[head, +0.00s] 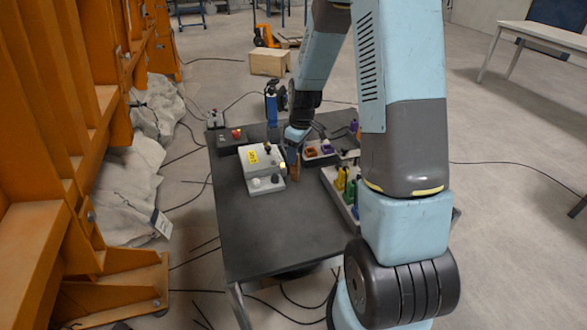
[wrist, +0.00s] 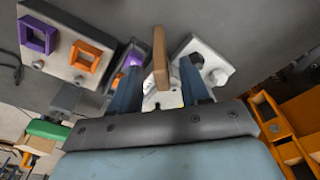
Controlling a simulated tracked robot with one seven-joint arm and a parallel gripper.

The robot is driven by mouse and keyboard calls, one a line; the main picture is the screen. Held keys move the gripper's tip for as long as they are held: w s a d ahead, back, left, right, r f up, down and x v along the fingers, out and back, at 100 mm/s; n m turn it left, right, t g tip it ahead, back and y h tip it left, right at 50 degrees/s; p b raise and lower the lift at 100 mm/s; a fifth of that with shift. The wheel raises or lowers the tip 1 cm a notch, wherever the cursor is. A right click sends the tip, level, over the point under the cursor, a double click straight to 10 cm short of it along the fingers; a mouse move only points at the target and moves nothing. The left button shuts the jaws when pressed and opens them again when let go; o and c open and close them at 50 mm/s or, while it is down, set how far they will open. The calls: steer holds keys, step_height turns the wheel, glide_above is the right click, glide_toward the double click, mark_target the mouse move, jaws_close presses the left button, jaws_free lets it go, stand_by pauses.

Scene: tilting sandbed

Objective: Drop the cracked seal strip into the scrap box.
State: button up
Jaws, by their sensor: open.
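A tan-brown strip (wrist: 160,50), which seems to be the seal strip, stands between my fingers in the wrist view. No crack can be made out. In the head view it shows as a small brown upright piece (head: 293,172) just below my gripper (head: 291,147). My gripper (wrist: 160,66) is open, its two blue fingers on either side of the strip with a gap to each. A pale wooden box (head: 269,63) stands on the floor beyond the table; I cannot tell whether it is the scrap box.
On the dark table (head: 250,225), a white unit (head: 262,160) with a yellow label stands left of the strip. A tray (head: 336,187) of coloured pieces is at the right. A red-button box (head: 229,138) sits at the far left. The table's near part is clear. Orange steelwork (head: 40,150) rises left.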

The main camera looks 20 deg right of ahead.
mark_target(294, 180)
steer(key=shift+w+a+f, duration=0.1)
steer(key=shift+a+f, duration=0.05)
steer(key=shift+f, duration=0.85)
steer(key=shift+w+a+f, duration=0.1)
steer(key=shift+f, duration=0.85)
steer(key=shift+c, duration=0.4)
jaws_close()
